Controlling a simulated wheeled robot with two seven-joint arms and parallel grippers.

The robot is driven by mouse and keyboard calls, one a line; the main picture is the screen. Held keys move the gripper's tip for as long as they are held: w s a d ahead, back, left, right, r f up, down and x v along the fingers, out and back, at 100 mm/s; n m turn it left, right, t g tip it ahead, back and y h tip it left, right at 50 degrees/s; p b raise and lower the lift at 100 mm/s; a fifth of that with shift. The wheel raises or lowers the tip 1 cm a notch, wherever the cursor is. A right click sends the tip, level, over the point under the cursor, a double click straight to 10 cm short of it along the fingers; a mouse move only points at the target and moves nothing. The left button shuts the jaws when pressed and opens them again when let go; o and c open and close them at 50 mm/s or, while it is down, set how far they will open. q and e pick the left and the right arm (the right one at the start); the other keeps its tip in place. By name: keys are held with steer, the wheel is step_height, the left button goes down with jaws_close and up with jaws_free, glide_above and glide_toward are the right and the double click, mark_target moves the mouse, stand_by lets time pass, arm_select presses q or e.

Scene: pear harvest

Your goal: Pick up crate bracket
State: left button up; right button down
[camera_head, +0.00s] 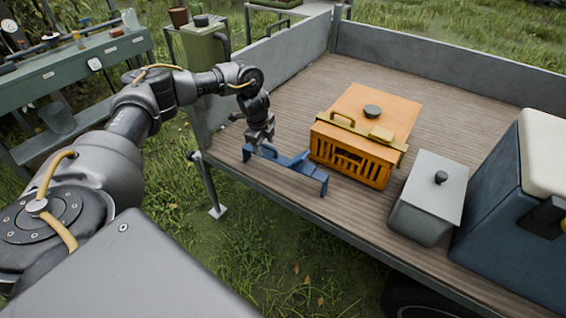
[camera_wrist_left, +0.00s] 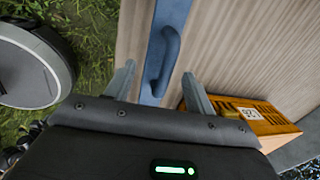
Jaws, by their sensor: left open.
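The blue crate bracket (camera_head: 312,175) lies on the trailer bed near its front edge, left of the orange crate. In the left wrist view the bracket (camera_wrist_left: 170,18) runs up the picture, with a raised blue handle along it. My left gripper (camera_head: 262,147) is over the bracket's left part and hides some of it. In the left wrist view the gripper (camera_wrist_left: 159,88) is open, with one finger on each side of the handle's lower end. I cannot tell whether the fingers touch it. My right gripper is not in view.
The orange slatted crate (camera_head: 352,172) stands close to the bracket's right end. A grey lidded box (camera_head: 425,205) and a dark blue cooler with a white lid (camera_head: 548,155) stand further right. Trailer side walls (camera_head: 440,70) enclose the back. The bed behind the crate is bare.

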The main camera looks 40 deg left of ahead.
arm_select(q)
steer(key=f, duration=0.2)
steer(key=w+f, duration=0.1)
steer(key=f, duration=0.1)
steer(key=shift+w, duration=0.15)
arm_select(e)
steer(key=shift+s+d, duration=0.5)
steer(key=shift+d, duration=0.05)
arm_select(q)
steer(key=shift+c, duration=0.4)
